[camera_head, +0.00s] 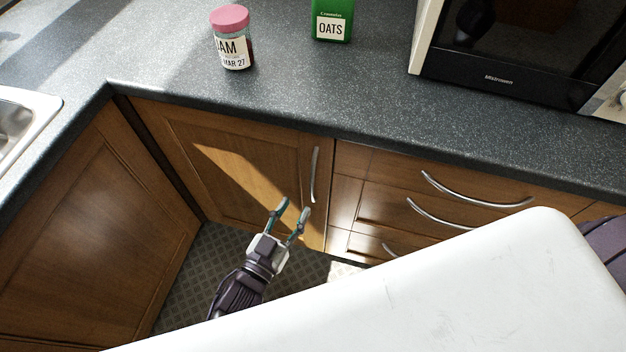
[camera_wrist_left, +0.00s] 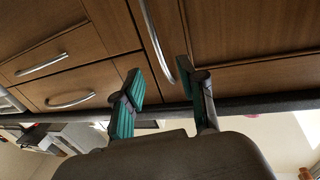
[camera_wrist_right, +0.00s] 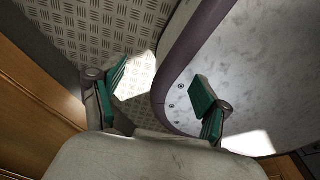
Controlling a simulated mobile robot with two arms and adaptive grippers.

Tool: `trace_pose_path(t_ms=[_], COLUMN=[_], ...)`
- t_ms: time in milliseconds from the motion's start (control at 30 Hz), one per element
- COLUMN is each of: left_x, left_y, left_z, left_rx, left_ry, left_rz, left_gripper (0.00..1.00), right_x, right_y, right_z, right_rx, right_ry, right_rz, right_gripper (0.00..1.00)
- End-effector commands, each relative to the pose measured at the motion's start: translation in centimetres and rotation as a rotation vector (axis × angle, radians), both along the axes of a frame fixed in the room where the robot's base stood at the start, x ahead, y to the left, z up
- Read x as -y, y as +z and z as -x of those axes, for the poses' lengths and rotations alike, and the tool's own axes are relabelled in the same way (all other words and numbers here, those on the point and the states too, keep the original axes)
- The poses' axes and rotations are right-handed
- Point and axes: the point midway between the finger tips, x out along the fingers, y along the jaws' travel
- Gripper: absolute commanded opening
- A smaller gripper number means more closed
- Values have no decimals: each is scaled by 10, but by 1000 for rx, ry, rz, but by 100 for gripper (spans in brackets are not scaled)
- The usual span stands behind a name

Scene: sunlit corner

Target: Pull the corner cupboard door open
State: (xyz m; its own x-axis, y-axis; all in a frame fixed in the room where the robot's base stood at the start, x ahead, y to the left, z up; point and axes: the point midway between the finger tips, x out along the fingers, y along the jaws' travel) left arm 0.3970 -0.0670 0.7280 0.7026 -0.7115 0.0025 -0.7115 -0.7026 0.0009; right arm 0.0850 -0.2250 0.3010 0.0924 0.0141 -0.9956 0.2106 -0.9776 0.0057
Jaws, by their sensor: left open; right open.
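The wooden corner cupboard door (camera_head: 235,165) is shut, under the counter, with a sunlit patch across it. Its upright silver handle (camera_head: 314,175) is near the door's right edge. My left gripper (camera_head: 294,206) is open, in front of the door, just left of the handle's lower end in the head view. In the left wrist view the handle (camera_wrist_left: 157,42) runs down into the gap between the open fingers (camera_wrist_left: 162,80); I cannot tell its depth from them. My right gripper (camera_wrist_right: 158,74) is open and empty above the floor, and outside the head view.
Drawers (camera_head: 405,205) with curved handles are right of the door. Another wooden cupboard front (camera_head: 100,215) is at left. The counter (camera_head: 300,105) bears a jam jar (camera_head: 232,40), an oats box (camera_head: 333,20) and a microwave (camera_head: 510,50). Patterned floor (camera_head: 220,250) shows below the door.

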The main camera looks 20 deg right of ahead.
Motion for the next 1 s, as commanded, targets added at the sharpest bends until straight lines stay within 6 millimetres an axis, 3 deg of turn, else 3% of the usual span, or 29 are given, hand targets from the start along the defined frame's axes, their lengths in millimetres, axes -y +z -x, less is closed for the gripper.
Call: trace_pose_path(t_ms=[200,400,867,1000], left_x=[35,56,65,65], left_y=[0,0,0,-1], left_z=[-34,-56,-65,-65], left_rx=[0,1,-1,-1], left_ry=[0,1,1,1], left_rz=[1,-1,-1,-1], left_gripper=[41,41,41,19], right_x=[4,10,12,12], right_y=[-1,-3,-4,-4], right_z=[-1,-1,0,0], right_rx=[1,0,-1,-1], right_ry=[3,4,3,2], right_rz=[5,12,14,15], right_gripper=[75,75,75,75])
